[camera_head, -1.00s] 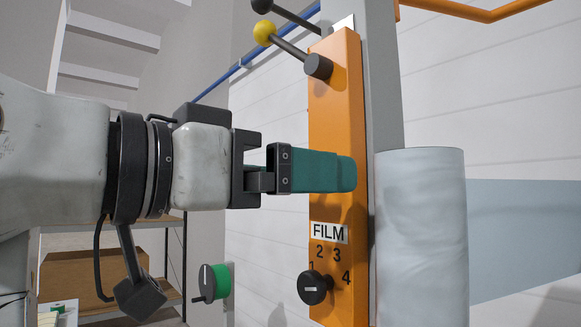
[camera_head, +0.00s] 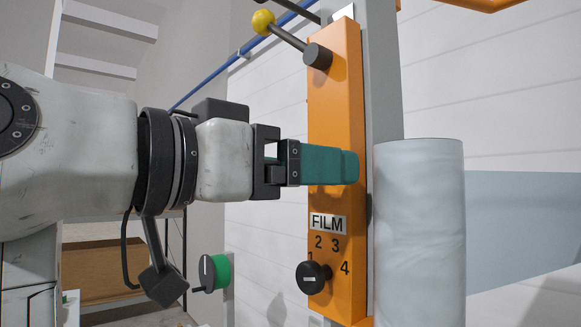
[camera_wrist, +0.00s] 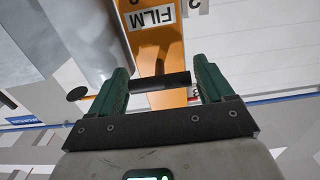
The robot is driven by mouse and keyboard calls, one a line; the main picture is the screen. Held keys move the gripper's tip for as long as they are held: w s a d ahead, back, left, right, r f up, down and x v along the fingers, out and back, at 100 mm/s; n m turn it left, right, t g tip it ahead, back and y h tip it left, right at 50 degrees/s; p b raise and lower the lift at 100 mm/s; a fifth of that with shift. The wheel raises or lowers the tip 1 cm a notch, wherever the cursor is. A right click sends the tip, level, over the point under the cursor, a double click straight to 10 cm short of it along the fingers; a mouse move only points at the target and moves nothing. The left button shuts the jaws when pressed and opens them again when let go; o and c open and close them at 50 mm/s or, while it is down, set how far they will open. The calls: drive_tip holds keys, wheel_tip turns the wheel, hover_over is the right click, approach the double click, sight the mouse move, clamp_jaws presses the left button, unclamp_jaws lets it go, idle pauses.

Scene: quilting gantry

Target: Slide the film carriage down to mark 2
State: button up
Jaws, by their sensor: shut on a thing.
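The film carriage shows as an orange panel (camera_head: 334,120) labelled FILM, on a grey upright post (camera_head: 384,80), with a pale film roll (camera_head: 420,230) beside it. My gripper (camera_head: 350,166) reaches the panel above the label, its teal fingers level. In the wrist view my gripper (camera_wrist: 160,85) is shut on a dark bar handle (camera_wrist: 162,82) in front of the orange panel.
A black dial (camera_head: 312,277) numbered 1 to 4 sits below the label. A yellow-knobbed lever (camera_head: 264,22) sticks out above. A green wall knob (camera_head: 218,271) is at lower left. Pale film (camera_head: 520,220) stretches right from the roll.

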sight(326, 314)
drive_tip(key=c, duration=0.5)
drive_tip(key=shift+o, duration=0.2)
wheel_tip(326, 314, down, 15)
drive_tip(key=b, duration=0.8)
drive_tip(key=shift+r+b, duration=0.1)
drive_tip(key=shift+b, duration=0.3)
drive_tip(key=o, duration=1.4)
drive_tip(key=shift+a, duration=0.15)
drive_tip(key=b+v, duration=0.1)
drive_tip(key=v, duration=0.9)
drive_tip(key=shift+s+a, duration=0.2)
drive_tip(key=shift+s, duration=0.05)
